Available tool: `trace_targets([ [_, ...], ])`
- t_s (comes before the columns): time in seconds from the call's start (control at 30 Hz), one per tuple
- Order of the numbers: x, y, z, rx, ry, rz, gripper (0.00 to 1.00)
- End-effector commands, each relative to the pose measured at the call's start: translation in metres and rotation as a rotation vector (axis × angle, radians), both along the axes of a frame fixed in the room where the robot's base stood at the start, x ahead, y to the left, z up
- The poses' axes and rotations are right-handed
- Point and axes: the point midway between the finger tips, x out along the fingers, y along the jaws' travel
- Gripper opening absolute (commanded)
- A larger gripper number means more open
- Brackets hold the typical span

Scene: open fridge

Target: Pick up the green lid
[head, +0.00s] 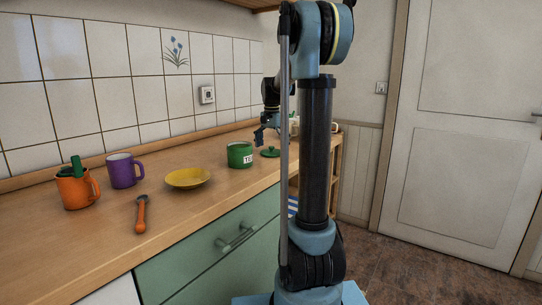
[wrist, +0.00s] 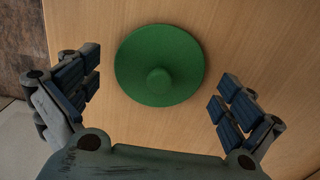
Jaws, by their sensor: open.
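My gripper (head: 260,140) hangs over the counter close to the lid. In the wrist view my gripper (wrist: 158,98) is open and empty, with its fingers spread wide on the left and right of the lid. The lid sits a little beyond the line between the fingertips, and I see no contact.
On the counter (head: 90,255) stand an orange mug (head: 76,192) with a green item inside, a purple mug (head: 122,172), a yellow plate (head: 187,178) and an orange-handled spoon (head: 140,216). The tiled wall (head: 110,100) bounds the back. A wooden shelf stands beyond the counter's end.

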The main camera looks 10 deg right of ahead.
Motion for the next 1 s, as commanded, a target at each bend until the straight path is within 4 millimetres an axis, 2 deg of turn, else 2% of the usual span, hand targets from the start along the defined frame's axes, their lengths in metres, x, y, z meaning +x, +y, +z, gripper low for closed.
trace_targets([
  [0.07, 0.0, 0.0, 0.0, 0.0, 0.0, 0.0, 1.0],
  [0.3, 0.0, 0.0, 0.0, 0.0, 0.0, 0.001, 0.48],
  [0.33, 0.0, 0.001, 0.0, 0.0, 0.0, 0.001, 0.43],
  [0.77, 0.0, 0.003, 0.001, 0.001, 0.001, 0.004, 0.41],
  [0.83, 0.0, 0.003, 0.005, 0.001, 0.001, 0.004, 0.32],
  [0.87, 0.0, 0.003, 0.008, 0.001, 0.001, 0.004, 0.2],
  [0.9, 0.0, 0.003, 0.013, 0.001, 0.001, 0.004, 0.0],
  [1.0, -0.001, 0.003, 0.029, 0.0, 0.0, 0.004, 0.0],
])
